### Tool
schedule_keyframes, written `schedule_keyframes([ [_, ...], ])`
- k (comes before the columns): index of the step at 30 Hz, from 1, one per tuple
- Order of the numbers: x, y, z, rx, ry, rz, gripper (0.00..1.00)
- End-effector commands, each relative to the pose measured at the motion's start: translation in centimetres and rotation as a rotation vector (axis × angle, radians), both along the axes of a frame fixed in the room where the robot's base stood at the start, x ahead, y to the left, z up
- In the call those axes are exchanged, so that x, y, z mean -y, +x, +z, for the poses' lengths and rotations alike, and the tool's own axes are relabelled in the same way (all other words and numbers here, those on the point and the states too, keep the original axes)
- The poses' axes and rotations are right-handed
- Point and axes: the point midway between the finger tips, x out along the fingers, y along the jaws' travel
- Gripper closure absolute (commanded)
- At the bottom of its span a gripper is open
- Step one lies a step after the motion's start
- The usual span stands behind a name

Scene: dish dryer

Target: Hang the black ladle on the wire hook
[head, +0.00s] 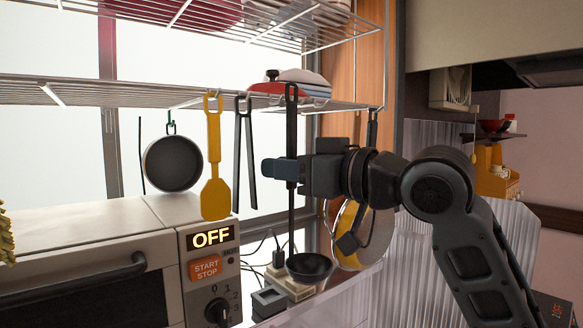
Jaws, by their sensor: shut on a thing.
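The black ladle (291,215) is upright, with its long handle rising to the front edge of the wire rack and its bowl (309,267) at the bottom. My gripper (277,169) is shut on the handle about halfway up and reaches in from the right. The slotted top end of the handle (291,92) is in front of the rack edge, by the red and white dishes. The wire hook at that spot is too small to make out. I cannot tell whether the ladle's hole is around it.
A yellow spatula (212,160), black tongs (244,150) and a small dark pan (172,163) hang left of the ladle. A pan with a yellowish lid (350,237) hangs to its right. The oven (80,260) stands below left. A socket block (283,283) is near the bowl.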

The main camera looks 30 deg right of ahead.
Motion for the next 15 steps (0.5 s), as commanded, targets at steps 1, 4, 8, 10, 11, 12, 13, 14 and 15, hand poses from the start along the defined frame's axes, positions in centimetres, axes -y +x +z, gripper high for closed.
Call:
schedule_keyframes([
  [1,-0.1,0.3,0.0,0.0,0.0,0.0,1.0],
  [4,-0.2,0.8,0.0,0.0,-0.001,0.0,1.0],
  [8,-0.3,1.5,-0.1,0.0,-0.001,-0.001,1.0],
  [10,-0.4,1.9,-0.1,0.0,0.0,0.0,1.0],
  [11,-0.4,2.0,-0.1,0.0,0.0,0.0,1.0],
  [12,-0.5,2.2,-0.2,0.0,0.0,0.001,1.0],
  [13,-0.5,2.4,-0.2,0.0,0.0,0.001,1.0],
  [14,-0.5,2.6,-0.2,-0.001,0.0,0.001,1.0],
  [15,-0.6,2.8,-0.3,-0.002,-0.001,0.001,1.0],
])
